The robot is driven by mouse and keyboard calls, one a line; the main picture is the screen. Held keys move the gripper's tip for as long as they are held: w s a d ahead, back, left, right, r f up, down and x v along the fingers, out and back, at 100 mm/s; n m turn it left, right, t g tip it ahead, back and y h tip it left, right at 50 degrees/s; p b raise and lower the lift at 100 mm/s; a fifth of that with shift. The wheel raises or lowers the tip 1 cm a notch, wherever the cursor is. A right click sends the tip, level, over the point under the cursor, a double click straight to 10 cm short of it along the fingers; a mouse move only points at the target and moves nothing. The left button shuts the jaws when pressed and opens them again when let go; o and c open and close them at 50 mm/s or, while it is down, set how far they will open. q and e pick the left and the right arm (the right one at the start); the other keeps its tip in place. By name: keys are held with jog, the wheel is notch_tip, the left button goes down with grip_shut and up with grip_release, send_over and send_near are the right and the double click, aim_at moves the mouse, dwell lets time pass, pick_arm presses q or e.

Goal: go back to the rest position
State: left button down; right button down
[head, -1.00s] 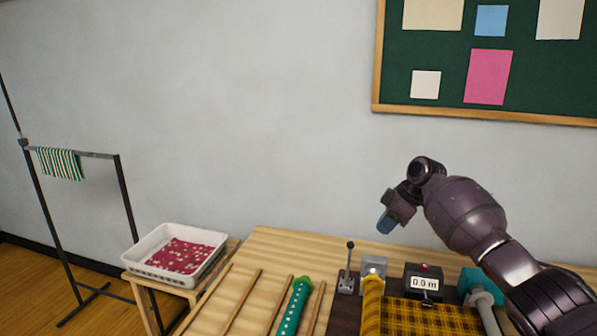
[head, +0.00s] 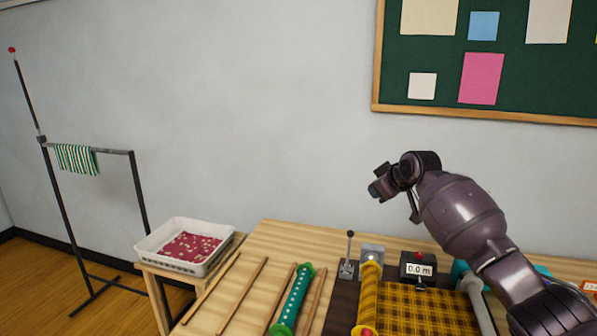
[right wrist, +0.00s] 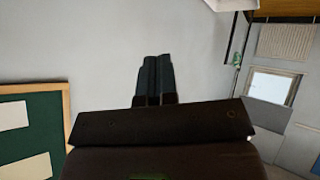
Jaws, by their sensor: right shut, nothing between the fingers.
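My right gripper (head: 375,190) is raised above the back of the wooden table, in front of the grey wall. In the right wrist view its two dark fingers (right wrist: 154,80) are together with nothing between them. My right arm comes in from the lower right of the head view. My left gripper is in neither view.
On the table (head: 262,240) are a green dotted fabric roll (head: 293,300), a yellow roll (head: 369,290), yellow checked cloth (head: 430,308), a small lever (head: 348,258) and a counter reading 0.0 m (head: 418,268). A white tray (head: 150,246) and a rack (head: 140,190) stand left.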

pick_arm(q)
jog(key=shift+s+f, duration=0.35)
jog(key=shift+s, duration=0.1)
pick_arm(e)
jog(key=s+d+f+m+h, duration=0.1)
jog(key=s+d+f+m, duration=0.1)
jog(key=s+f, duration=1)
jog(key=s+d+f+m+t+h, duration=0.1)
jog(key=s+d+f+m+h, duration=0.1)
jog(key=s+f, duration=1.1)
jog(key=s+d+f+m+t+h, duration=0.1)
jog(key=s+d+f+m, duration=0.2)
jog(key=s+f, duration=0.9)
jog(key=s+m, duration=0.1)
jog(key=s, duration=1.2)
jog(key=shift+d+f+h, duration=0.15)
jog(key=shift+d+h, duration=0.1)
jog(key=shift+h, duration=0.05)
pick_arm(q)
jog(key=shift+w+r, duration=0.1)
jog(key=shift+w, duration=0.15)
